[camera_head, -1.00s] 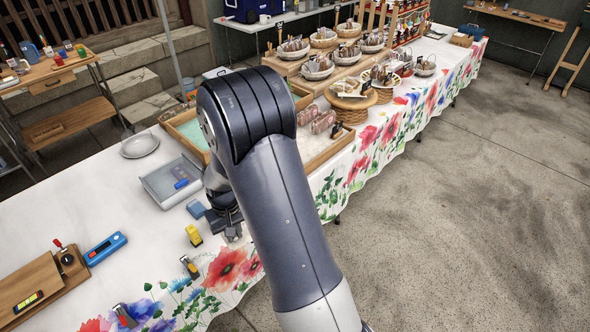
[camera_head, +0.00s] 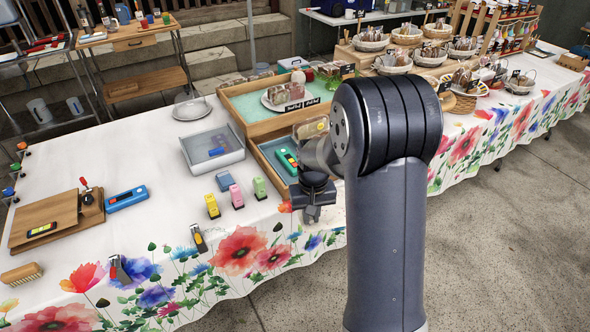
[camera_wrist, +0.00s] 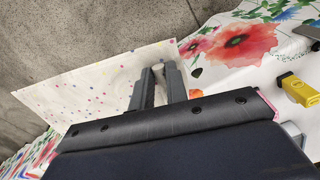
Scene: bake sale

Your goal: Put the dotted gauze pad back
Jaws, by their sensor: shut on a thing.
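The dotted gauze pad (camera_wrist: 85,92) is a thin white sheet with small coloured dots, seen in the wrist view. My gripper (camera_wrist: 158,72) is shut on it near its right end, and the sheet stretches out to the left beyond the fingers. Grey floor shows behind the pad. In the head view my gripper (camera_head: 312,214) hangs over the front edge of the flowered table (camera_head: 70,170), right of a green block. The pad cannot be made out there; my arm hides much of that area.
Behind are a grey tray (camera_head: 192,168) and a wooden tray (camera_head: 262,130) holding a plate. A blue device (camera_head: 126,199) lies left. The white cloth between has free room.

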